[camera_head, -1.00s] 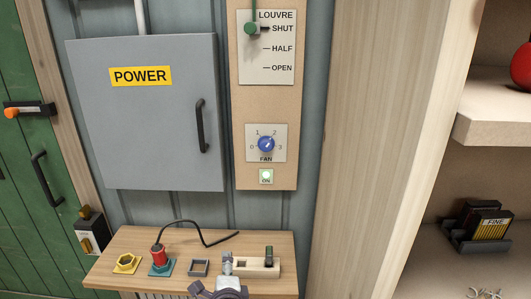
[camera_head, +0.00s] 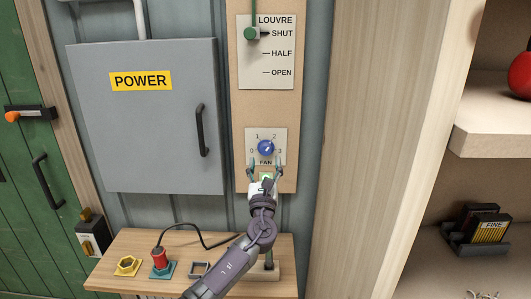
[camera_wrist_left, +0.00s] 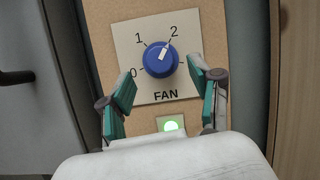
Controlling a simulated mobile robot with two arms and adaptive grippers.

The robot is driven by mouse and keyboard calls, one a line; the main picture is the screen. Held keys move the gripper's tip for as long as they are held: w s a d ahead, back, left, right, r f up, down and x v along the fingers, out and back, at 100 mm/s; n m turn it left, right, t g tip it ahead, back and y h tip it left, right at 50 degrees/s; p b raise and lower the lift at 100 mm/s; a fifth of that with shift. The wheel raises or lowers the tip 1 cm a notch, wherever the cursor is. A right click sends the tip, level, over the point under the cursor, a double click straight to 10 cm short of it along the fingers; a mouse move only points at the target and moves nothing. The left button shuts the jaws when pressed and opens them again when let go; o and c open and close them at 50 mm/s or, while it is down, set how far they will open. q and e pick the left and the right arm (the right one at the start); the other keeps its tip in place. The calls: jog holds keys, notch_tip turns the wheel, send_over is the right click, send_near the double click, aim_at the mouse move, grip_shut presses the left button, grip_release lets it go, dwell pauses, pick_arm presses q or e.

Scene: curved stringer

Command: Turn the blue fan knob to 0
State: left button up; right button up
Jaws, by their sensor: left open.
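The blue fan knob (camera_head: 265,148) sits on a pale plate marked 0, 1, 2 and 3, on the wooden panel. In the left wrist view the knob (camera_wrist_left: 161,58) has its white pointer aimed up and right, at or just short of the 2. My left gripper (camera_head: 265,163) is open, just below the knob in the head view. In the left wrist view its fingers (camera_wrist_left: 160,82) stand at the lower left and right of the knob, with nothing between them touching it that I can see. My right gripper is not in view.
A lit green indicator (camera_wrist_left: 171,126) is below the fan plate. The louvre lever (camera_head: 251,33) is above, at SHUT. The grey power box (camera_head: 150,125) with a black handle stands to the left. A wooden bench (camera_head: 130,240) with small parts lies below.

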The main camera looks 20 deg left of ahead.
aim_at(265, 152)
pick_arm(q)
jog(key=shift+x, duration=2)
